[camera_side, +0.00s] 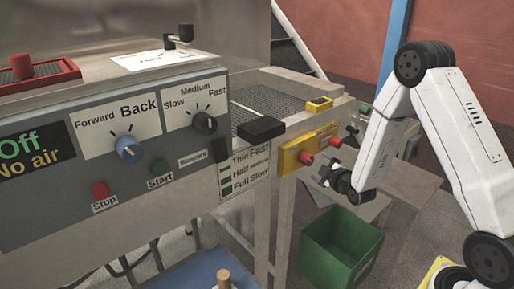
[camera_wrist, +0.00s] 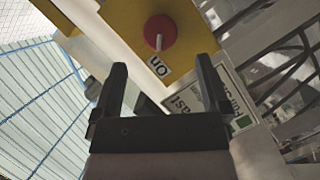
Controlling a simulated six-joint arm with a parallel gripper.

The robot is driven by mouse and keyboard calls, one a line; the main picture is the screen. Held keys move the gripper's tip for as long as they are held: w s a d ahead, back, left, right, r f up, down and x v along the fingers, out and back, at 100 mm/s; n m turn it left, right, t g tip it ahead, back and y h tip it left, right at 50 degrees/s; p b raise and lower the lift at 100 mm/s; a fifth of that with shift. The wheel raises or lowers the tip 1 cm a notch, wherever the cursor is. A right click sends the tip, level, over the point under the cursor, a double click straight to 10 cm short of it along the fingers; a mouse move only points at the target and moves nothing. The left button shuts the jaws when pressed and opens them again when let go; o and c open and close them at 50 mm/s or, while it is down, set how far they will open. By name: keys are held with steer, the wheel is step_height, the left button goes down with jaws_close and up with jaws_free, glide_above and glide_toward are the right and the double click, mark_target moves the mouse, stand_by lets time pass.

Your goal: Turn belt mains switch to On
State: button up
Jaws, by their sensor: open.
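A yellow switch box (camera_side: 290,160) is on the machine's right end, with a red knob (camera_side: 307,158) on its face and another red knob (camera_side: 335,142) to the right. I cannot tell which is the belt mains switch. In the wrist view, one round red knob (camera_wrist: 160,30) sits on a yellow plate (camera_wrist: 195,45). It has a pale mark at its lower edge, towards an upside-down "On" label (camera_wrist: 157,67).
A grey control panel (camera_side: 65,200) with knobs and buttons is at the left. A green bin (camera_side: 340,245) stands on the floor below my gripper.

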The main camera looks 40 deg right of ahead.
mark_target(310, 161)
steer(key=shift+x, duration=3.85)
steer(key=shift+c, duration=0.2)
steer(key=c, duration=1.2)
